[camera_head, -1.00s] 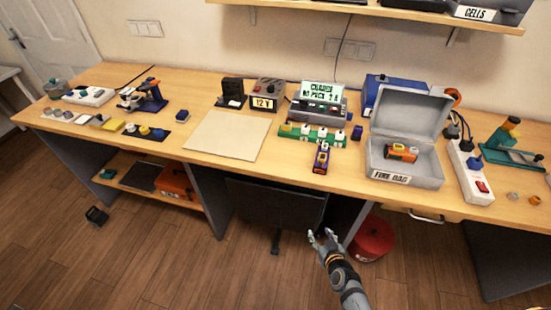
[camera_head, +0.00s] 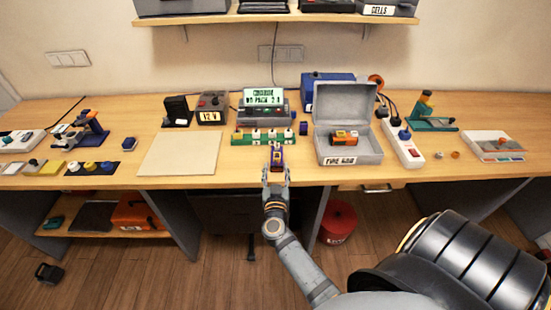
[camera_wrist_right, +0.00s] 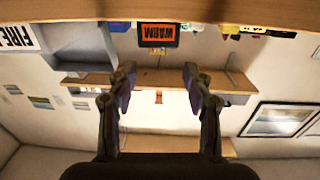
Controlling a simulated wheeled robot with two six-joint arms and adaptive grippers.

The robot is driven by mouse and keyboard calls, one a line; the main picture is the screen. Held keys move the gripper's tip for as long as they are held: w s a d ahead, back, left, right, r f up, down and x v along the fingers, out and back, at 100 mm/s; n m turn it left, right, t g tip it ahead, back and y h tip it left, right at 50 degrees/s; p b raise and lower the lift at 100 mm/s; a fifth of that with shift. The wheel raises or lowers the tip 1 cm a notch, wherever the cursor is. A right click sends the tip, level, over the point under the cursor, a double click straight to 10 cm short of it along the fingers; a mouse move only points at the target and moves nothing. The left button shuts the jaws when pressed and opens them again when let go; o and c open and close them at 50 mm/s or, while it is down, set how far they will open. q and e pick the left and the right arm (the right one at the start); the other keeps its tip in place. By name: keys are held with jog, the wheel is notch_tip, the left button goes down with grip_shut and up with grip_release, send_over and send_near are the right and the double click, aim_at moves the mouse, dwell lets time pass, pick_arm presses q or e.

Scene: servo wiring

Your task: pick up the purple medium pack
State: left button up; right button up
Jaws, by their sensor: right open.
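The purple medium pack (camera_head: 277,156), dark with an orange patch, lies near the table's front edge, in front of the green charging strip (camera_head: 250,138). My right gripper (camera_head: 275,174) is open just in front of the pack, at the table edge. I cannot tell in the head view whether the fingers touch the pack. In the right wrist view, which is upside down, the two fingers (camera_wrist_right: 158,78) stand apart with nothing between them. A dark object with an orange "WARM" label (camera_wrist_right: 157,35) shows beyond them. My left gripper is not in view.
To the right, an open grey case (camera_head: 350,159) labelled as a fire bag holds an orange and black pack (camera_head: 344,138). A white power strip (camera_head: 404,150) stands beyond it. A bare beige mat (camera_head: 180,153) lies left. A red bin (camera_head: 339,222) stands below.

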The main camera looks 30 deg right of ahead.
aim_at(277, 159)
jog(key=x, duration=0.2)
jog(key=shift+w+d+f, duration=0.2)
jog(key=shift+w+d, duration=0.05)
jog(key=shift+w, duration=0.05)
jog(key=x, duration=0.5)
jog(key=shift+d+f, duration=0.1)
jog(key=shift+f, duration=0.15)
jog(key=shift+r, duration=0.15)
jog(key=shift+c, duration=0.4)
jog(key=shift+s, duration=0.1)
jog(key=shift+c, duration=1.3)
grip_shut()
